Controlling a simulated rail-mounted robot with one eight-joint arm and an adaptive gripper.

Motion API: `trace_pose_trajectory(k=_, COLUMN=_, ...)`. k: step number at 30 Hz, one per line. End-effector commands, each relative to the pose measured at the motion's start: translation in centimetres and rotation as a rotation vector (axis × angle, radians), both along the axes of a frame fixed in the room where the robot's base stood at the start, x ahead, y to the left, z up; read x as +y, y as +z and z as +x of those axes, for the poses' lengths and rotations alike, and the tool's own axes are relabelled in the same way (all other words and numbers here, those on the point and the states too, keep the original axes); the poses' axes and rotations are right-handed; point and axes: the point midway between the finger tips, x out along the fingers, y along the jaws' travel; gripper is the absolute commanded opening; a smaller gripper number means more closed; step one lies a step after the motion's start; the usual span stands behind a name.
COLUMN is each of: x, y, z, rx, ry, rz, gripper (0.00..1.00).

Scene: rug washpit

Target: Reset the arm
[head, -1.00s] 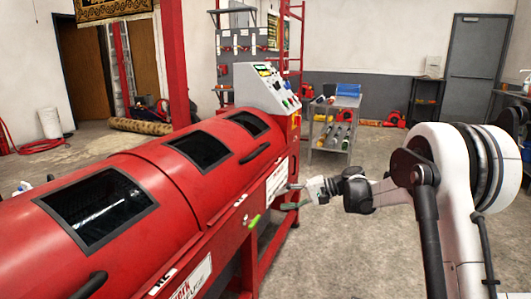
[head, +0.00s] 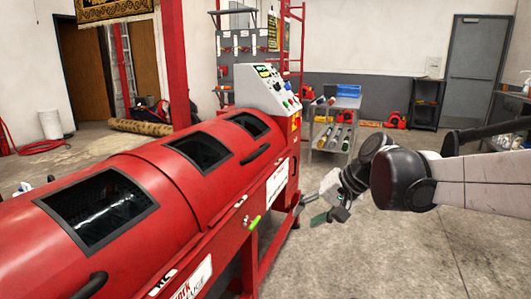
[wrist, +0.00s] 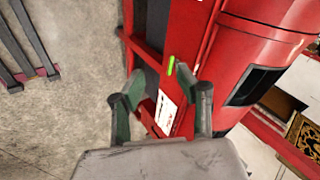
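My gripper (head: 314,209) is in front of the right end of the red machine in the head view, with clear floor below it. In the wrist view my gripper (wrist: 160,92) shows two dark green fingers spread well apart, with nothing between them but the background. The red machine (head: 150,175) is a long drum with dark windows, a control panel and a bright green lever (head: 254,222) on its side. The lever also shows beyond the fingers in the wrist view (wrist: 171,66). Whether the gripper is close to the machine is hard to tell.
A grey cart (head: 333,125) with bottles and a blue bin stands behind the gripper. A red post (head: 177,70) rises behind the machine. A grey door (head: 475,62) is in the back wall. The concrete floor (head: 390,255) at the right is open.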

Motion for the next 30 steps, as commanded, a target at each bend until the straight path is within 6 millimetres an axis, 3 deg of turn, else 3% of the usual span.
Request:
trace_pose_trajectory(k=3, x=-0.9, y=0.0, z=-3.4, rx=-0.026, ry=-0.01, rz=-0.075, gripper=0.33)
trace_pose_trajectory(k=18, x=-5.8, y=-2.1, z=-15.5, rx=-0.158, ry=-0.035, rz=-0.386, gripper=0.33)
trace_pose_trajectory(k=24, x=-7.6, y=-3.6, z=-19.1, rx=-0.209, ry=-0.034, rz=-0.491, gripper=0.33)
trace_pose_trajectory(k=30, x=-8.9, y=-4.8, z=-21.5, rx=-0.249, ry=-0.031, rz=-0.568, gripper=0.33)
